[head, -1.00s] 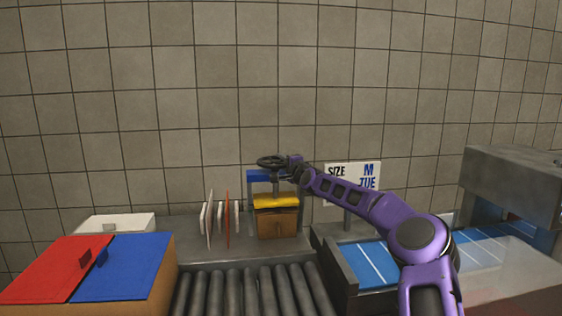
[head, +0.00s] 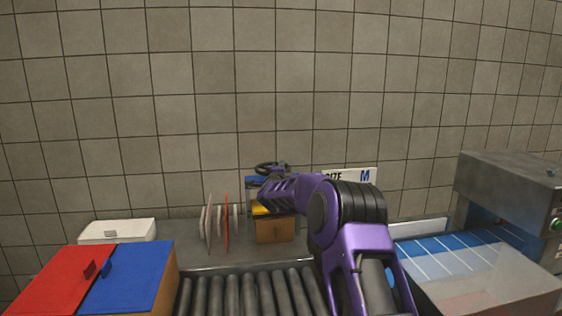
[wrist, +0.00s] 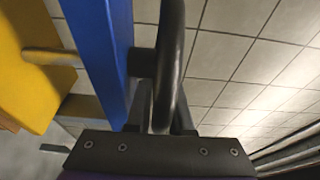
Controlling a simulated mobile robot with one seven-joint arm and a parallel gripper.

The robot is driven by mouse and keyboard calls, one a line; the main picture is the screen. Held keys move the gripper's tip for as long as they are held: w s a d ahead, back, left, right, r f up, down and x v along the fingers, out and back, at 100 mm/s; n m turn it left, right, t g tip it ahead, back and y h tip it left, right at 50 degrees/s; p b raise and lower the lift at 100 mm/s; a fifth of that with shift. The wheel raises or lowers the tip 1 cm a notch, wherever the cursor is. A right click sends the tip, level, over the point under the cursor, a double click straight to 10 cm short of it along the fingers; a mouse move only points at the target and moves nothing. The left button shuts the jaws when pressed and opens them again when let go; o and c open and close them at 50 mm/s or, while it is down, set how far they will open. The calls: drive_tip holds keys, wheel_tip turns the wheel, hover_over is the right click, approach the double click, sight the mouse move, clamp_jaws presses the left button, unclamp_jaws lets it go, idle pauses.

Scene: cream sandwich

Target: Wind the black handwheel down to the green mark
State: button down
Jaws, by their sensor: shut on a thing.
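The black handwheel (head: 268,167) sits on top of a small press with a blue crossbar (head: 253,181) and a yellow plate (head: 260,211) below it. In the wrist view the handwheel's rim (wrist: 172,50) runs between the fingers of my gripper (wrist: 164,103), which is shut on it. The blue crossbar (wrist: 98,50) and yellow plate (wrist: 22,65) show left of the rim there. In the head view my arm covers the right part of the press and most of my gripper. I see no green mark in either view.
A wooden block (head: 275,231) stands under the yellow plate. Upright discs in a rack (head: 227,220) stand left of it. Rollers (head: 250,293) lie in front. A red and blue lidded box (head: 130,280) is at left, a size sign (head: 355,177) behind my arm, a grey machine (head: 510,185) at right.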

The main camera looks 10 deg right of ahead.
drive_tip(key=m+h+p, duration=0.1)
drive_tip(key=g+h+p, duration=0.1)
drive_tip(key=h, duration=0.1)
drive_tip(key=shift+s+a+r+m, duration=0.2)
drive_tip(key=shift+r+m, duration=0.1)
drive_tip(key=shift+m, duration=0.1)
drive_tip(key=m+g+h, duration=0.1)
drive_tip(key=m+g+h+p, duration=0.1)
drive_tip(key=h, duration=0.1)
drive_tip(key=shift+s+f+m+p, duration=0.2)
drive_tip(key=shift+s+m+p, duration=0.1)
drive_tip(key=shift+s+m+g+h+p, duration=0.2)
drive_tip(key=shift+m+g+h+p, duration=0.1)
drive_tip(key=shift+m+g+h, duration=0.65)
drive_tip(key=shift+s+m+g+h, duration=0.1)
drive_tip(key=shift+m+g+h, duration=0.3)
drive_tip(key=shift+h, duration=0.25)
drive_tip(key=shift+a+g, duration=0.1)
drive_tip(key=shift+g, duration=0.25)
drive_tip(key=c, duration=1.1)
unclamp_jaws()
drive_tip(key=shift+f, duration=0.1)
